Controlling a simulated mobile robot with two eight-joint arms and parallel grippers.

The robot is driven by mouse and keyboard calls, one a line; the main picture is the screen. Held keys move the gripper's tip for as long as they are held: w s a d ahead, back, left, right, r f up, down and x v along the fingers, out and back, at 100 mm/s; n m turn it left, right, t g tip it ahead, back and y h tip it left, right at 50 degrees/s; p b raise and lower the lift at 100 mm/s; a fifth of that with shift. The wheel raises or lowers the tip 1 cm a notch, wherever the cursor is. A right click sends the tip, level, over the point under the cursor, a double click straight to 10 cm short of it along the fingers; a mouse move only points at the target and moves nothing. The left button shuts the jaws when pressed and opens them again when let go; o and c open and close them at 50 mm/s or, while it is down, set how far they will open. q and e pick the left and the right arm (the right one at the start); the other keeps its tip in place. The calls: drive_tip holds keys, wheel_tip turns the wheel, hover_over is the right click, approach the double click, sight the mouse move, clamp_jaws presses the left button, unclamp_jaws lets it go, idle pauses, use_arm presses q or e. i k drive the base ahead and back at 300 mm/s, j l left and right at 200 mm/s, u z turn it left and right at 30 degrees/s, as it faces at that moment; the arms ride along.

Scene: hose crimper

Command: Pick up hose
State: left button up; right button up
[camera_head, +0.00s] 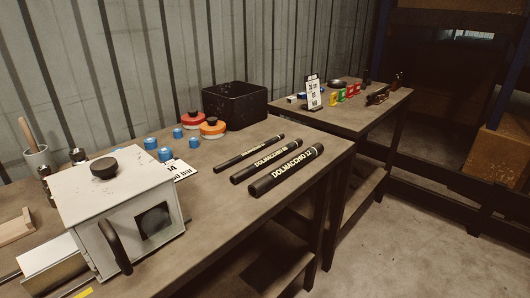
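Three black hoses with pale lettering lie side by side on the brown workbench (215,226). A white crimper box (112,205) with a black knob on top, a black handle and a dark square opening stands at the left front. Neither of my grippers is in view.
A second table (355,118) with small coloured items stands at the back right. Bare bench surrounds the hoses.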

sight(222, 167)
drive_tip(key=u, duration=1.7)
drive_tip(key=l+u, duration=0.1)
drive_tip(key=l, duration=0.3)
drive_tip(key=k+l+u, duration=0.1)
drive_tip(key=l, duration=0.3)
drive_tip(key=k+l+u, duration=0.1)
drive_tip(key=l, duration=0.25)
drive_tip(key=k+l+u, duration=0.15)
drive_tip(key=l, duration=0.25)
drive_tip(key=l+u, duration=0.1)
drive_tip(key=l, duration=0.25)
drive_tip(key=k+l+u, duration=0.1)
drive_tip(key=l, duration=0.25)
drive_tip(key=k+l, duration=0.05)
drive_tip(key=k, duration=0.05)
